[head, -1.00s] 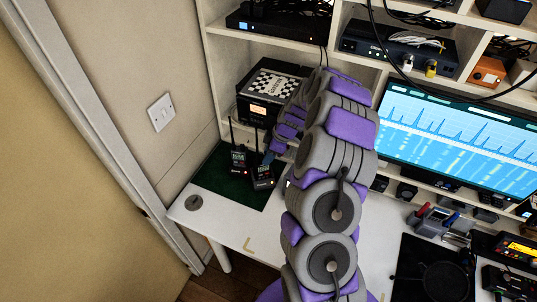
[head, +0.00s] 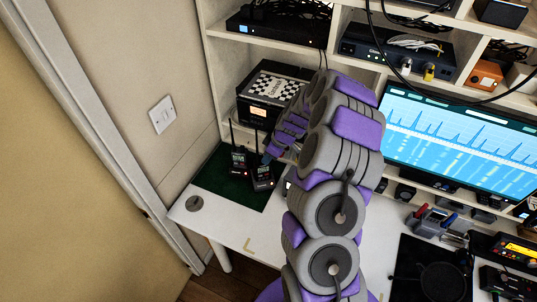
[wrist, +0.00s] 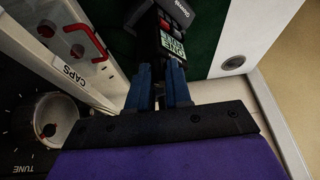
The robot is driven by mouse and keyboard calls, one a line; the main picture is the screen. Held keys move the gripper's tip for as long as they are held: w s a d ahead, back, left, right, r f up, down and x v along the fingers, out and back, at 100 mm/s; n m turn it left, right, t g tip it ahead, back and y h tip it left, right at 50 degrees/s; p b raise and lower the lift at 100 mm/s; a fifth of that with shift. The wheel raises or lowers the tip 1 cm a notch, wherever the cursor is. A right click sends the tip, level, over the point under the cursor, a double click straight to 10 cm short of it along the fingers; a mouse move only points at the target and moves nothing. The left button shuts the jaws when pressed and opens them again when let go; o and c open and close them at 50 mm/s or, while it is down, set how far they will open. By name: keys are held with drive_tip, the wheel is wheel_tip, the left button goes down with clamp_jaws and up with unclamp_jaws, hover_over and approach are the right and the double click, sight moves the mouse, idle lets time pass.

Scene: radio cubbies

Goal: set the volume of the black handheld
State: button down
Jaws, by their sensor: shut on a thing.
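Two black handhelds stand on the green mat (head: 215,181) at the table's left end: a left one (head: 238,161) and a right one (head: 263,178), each with an antenna and a lit screen. My gripper (head: 267,158) is at the top of the right one. In the wrist view, the blue fingers of my gripper (wrist: 160,72) are close together at a black handheld (wrist: 171,36) with a lit green-white screen. They are shut on its top end. The small part between the fingertips, such as a knob, is hidden by the fingers.
A black box radio with a checkered top (head: 275,88) is in the cubby behind. In the wrist view, a white panel with red handles (wrist: 85,42) and a round dial (wrist: 55,115) are close on the left. Bare white table (head: 222,222) lies in front of the mat.

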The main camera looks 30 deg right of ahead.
drive_tip(key=c, duration=1.1)
unclamp_jaws()
drive_tip(key=shift+o, duration=0.2)
drive_tip(key=p+v, duration=0.2)
drive_tip(key=v, duration=1.5)
drive_tip(key=shift+d+p, duration=0.2)
drive_tip(key=shift+p, duration=0.15)
drive_tip(key=shift+s+a+r, duration=0.1)
